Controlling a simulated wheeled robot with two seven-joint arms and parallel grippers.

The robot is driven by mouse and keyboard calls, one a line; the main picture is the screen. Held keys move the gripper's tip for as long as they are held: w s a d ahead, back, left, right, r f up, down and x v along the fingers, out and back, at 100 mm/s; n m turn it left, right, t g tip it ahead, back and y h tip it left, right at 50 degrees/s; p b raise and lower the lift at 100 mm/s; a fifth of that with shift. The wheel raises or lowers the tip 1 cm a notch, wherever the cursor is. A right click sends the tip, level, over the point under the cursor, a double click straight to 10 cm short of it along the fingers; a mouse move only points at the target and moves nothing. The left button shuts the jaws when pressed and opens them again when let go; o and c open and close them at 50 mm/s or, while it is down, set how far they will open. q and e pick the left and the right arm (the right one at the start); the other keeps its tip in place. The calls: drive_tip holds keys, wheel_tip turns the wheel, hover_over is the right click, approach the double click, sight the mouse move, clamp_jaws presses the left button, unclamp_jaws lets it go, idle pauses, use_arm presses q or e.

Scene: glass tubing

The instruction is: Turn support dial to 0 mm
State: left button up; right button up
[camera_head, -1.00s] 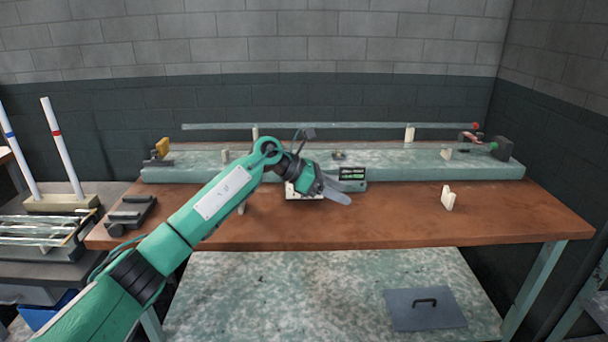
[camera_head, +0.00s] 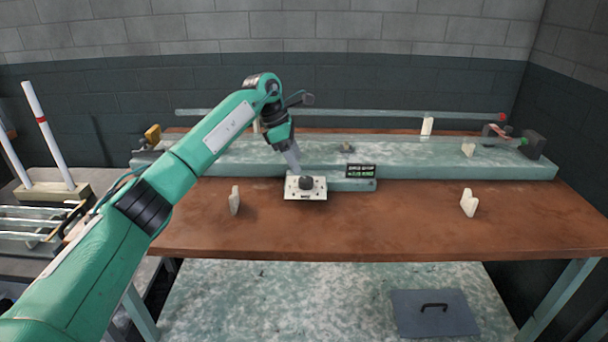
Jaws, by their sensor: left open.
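The support dial is a dark round knob (camera_head: 306,183) on a small pale plate (camera_head: 306,194) at the front edge of the green bench bed. My left gripper (camera_head: 294,166) points down just behind and to the left of the knob, its fingers close to the plate's back edge. The gap between its fingers is too small to make out, and I cannot tell whether they touch anything. The dial's markings are too small to read. A small dark display (camera_head: 361,171) with green and white text stands right of the dial, also unreadable. My right gripper is out of view.
A long glass tube (camera_head: 340,115) runs across the back above the bed (camera_head: 430,165). Cream supports stand on the wooden table at left (camera_head: 234,200) and right (camera_head: 468,203). White rods in a holder (camera_head: 52,190) stand far left. The table front is clear.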

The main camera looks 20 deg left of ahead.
sight(305, 178)
use_arm(q)
drive_tip(key=x, duration=0.6)
drive_tip(key=shift+s, duration=0.1)
drive_tip(key=shift+c, duration=0.5)
drive_tip(key=c, duration=0.9)
drive_tip(key=shift+r, duration=0.1)
